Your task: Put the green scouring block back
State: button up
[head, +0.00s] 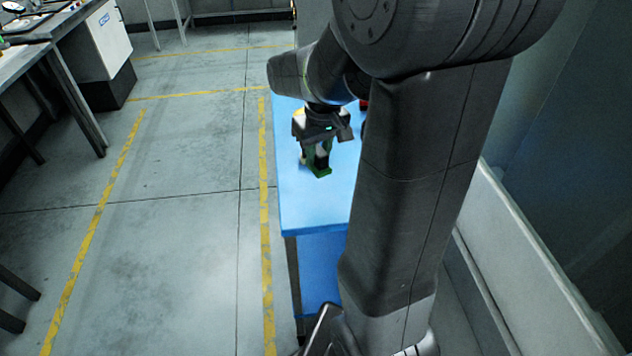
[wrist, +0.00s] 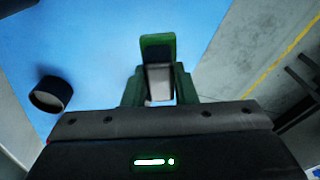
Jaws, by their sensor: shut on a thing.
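My gripper (head: 319,158) is over the blue table (head: 307,205), pointing down, with its jaws shut on the green scouring block (head: 320,171). In the wrist view the block (wrist: 157,47) shows a green end and a pale grey face. It sits between the two green fingers of my gripper (wrist: 158,88). The block is close above or touching the table; I cannot tell which. My gripper hides part of it.
A dark cylinder with a pale rim (wrist: 50,94) is on the table, left of my gripper in the wrist view. A red thing (head: 363,104) is partly hidden behind my arm. Open floor (head: 190,200) lies left of the table.

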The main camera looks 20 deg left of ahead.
aim_at(322, 154)
notch_tip(322, 154, down, 5)
jog(key=shift+s+d+r, duration=0.1)
jog(key=shift+s, duration=0.05)
jog(key=shift+f, duration=2.35)
jog(key=o, duration=0.9)
jog(key=shift+r, duration=0.1)
jog(key=r, duration=0.8)
jog(key=d+r, duration=0.1)
jog(key=r, duration=0.2)
jog(key=shift+s+r, duration=0.4)
